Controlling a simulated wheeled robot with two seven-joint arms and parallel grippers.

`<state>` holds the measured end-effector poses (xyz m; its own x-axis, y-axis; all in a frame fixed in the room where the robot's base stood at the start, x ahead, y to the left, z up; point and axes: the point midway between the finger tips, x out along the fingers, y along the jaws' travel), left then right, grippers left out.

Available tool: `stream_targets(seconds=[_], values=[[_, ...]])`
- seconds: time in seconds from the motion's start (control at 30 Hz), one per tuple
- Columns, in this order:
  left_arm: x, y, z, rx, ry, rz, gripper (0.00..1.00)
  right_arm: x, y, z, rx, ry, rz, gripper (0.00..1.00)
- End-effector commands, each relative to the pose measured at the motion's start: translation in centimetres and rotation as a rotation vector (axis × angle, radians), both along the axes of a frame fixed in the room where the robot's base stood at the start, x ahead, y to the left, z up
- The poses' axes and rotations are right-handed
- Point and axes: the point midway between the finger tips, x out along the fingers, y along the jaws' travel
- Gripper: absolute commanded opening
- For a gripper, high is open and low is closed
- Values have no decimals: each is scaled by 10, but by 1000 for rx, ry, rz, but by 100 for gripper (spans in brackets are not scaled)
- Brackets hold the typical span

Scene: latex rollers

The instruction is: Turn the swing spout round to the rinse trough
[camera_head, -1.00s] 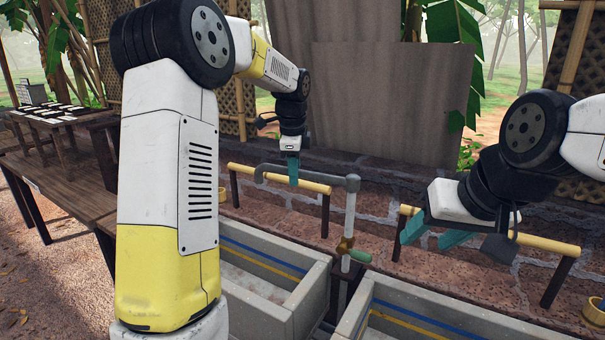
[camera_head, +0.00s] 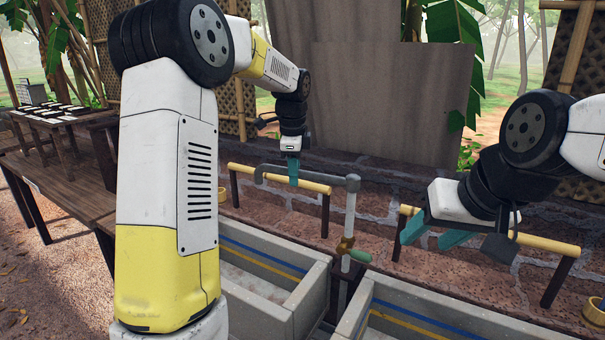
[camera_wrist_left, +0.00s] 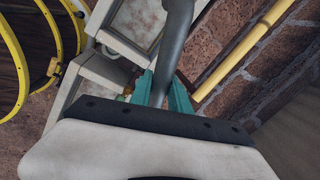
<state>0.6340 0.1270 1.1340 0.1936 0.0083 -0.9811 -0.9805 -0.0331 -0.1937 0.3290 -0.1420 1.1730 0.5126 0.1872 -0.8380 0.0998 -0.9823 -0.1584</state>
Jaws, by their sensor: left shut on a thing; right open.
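The swing spout (camera_head: 318,176) is a grey pipe atop a pale upright (camera_head: 350,214) with a brass and green valve handle (camera_head: 359,255). Its outlet end bends down at the left, on the left trough's side. My left gripper (camera_head: 293,178) comes from above and is shut on the spout's horizontal arm. In the left wrist view, its teal fingers (camera_wrist_left: 163,92) close on either side of the grey pipe (camera_wrist_left: 176,35). Two concrete troughs, left (camera_head: 319,280) and right (camera_head: 357,305), stand in front; I cannot tell which is the rinse trough. My right gripper (camera_head: 428,240) is open and empty.
Yellow bamboo rails on dark posts stand behind the troughs, left (camera_head: 313,186) and right (camera_head: 535,243). A low brick wall (camera_head: 400,180) runs behind them. A wooden table (camera_head: 60,190) is at left. Yellow hoops (camera_wrist_left: 46,50) show in the left wrist view.

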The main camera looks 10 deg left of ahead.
Motion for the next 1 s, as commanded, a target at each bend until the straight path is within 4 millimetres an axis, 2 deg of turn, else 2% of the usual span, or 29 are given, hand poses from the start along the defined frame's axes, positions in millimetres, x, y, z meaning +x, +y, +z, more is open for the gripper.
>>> stream_targets(seconds=[0.17, 0.47, 0.77, 1.0], values=[[-11, -1, 1, -2, -1, 66, 0, 0, 0, 0, 0, 0, 0, 52], [-47, -12, 1, -2, -2, 294, 0, 0, 0, 0, 0, 0, 0, 52], [-87, -34, 1, -3, -1, 578, 0, 0, 0, 0, 0, 0, 0, 52], [-113, -60, 0, -2, 0, 805, 0, 0, 0, 0, 0, 0, 0, 52]])
